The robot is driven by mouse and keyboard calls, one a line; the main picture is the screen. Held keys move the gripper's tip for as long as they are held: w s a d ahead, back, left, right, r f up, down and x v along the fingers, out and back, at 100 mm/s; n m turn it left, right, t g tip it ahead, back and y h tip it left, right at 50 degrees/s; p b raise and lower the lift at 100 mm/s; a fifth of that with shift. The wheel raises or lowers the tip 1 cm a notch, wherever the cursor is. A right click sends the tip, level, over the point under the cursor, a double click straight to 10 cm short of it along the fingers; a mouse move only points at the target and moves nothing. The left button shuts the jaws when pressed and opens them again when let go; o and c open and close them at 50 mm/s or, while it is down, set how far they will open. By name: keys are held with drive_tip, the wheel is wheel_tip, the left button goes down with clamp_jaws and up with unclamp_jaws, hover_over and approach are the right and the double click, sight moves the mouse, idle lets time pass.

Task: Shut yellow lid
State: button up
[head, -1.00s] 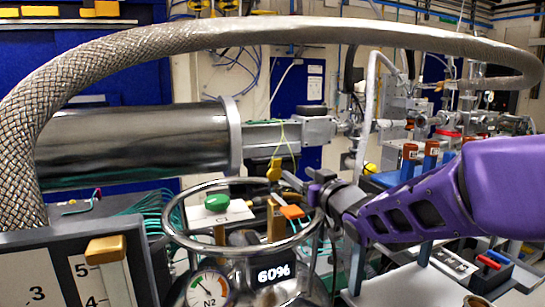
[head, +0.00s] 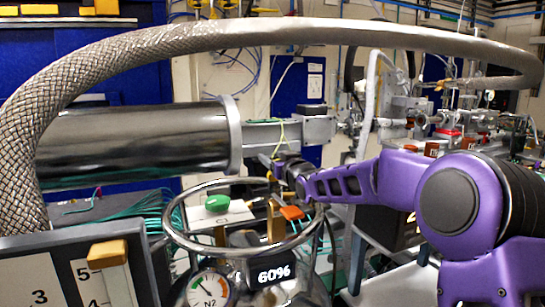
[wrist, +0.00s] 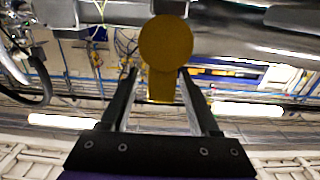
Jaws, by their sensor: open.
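A round yellow lid-like disc (wrist: 166,42) with a narrower yellow tab below it shows in the wrist view. My gripper (wrist: 158,74) is open, with one finger on each side of the tab; I cannot tell whether either finger touches it. In the head view my gripper (head: 272,168) reaches left, under the metal pipe fitting and just above the back of the round metal ring. Only a small bit of yellow (head: 271,177) shows by the fingertips there; the arm and gripper hide most of it.
The metal ring (head: 173,228) circles a vessel with a 60% display (head: 274,274) and N2 gauge (head: 208,290). Inside it are a green knob (head: 217,202) and orange piece (head: 292,213). A thick braided hose (head: 300,32) arches overhead. A steel cylinder (head: 130,140) lies behind left.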

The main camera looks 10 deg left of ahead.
drive_tip(key=shift+w+a, duration=0.25)
clamp_jaws()
idle(1.4)
